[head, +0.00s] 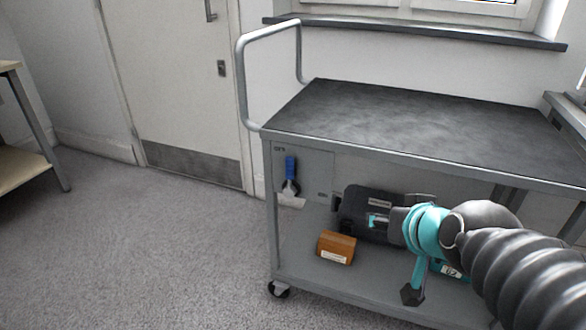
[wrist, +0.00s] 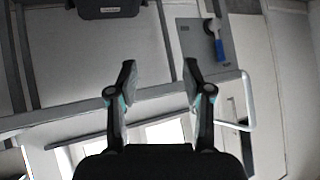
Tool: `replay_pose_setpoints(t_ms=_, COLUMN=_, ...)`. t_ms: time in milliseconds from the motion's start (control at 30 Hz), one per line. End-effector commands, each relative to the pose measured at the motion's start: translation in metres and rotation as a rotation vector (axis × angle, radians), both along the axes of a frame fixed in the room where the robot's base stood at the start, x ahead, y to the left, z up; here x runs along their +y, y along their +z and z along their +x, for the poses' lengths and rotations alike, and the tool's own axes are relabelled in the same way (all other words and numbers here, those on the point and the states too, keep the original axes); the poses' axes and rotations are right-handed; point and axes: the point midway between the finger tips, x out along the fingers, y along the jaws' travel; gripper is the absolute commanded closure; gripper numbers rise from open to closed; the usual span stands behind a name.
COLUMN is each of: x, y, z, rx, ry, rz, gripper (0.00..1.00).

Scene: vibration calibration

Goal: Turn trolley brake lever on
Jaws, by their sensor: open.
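The grey trolley (head: 300,148) stands in front of me. Its brake lever (head: 291,168) has a blue handle pointing up from a dark pivot, on the panel below the top's left end. Small lettering sits near the handle's top and another mark lower right; I cannot read them surely. In the wrist view, which is upside down, the lever (wrist: 220,48) is at the upper right, beyond the fingers. My gripper (wrist: 160,82) is open and empty, with fingers spread. In the head view, my gripper (head: 392,255) is right of the lever and apart from it.
A black case (head: 352,207) and an orange-brown box (head: 337,247) are on the trolley's lower shelf. A tubular handle (head: 241,80) rises at its left end. A door (head: 175,80) is behind. The carpet (head: 170,240) to the left is clear.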

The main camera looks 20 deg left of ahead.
Motion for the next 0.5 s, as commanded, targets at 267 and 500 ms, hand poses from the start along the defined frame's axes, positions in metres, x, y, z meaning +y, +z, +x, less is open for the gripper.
replay_pose_setpoints(t_ms=267, x=0.121, y=0.022, z=0.074, rx=-0.285, ry=0.025, rz=0.167, gripper=0.50)
replay_pose_setpoints(t_ms=500, x=0.195, y=0.011, z=0.095, rx=-0.476, ry=-0.108, rz=0.180, gripper=0.50)
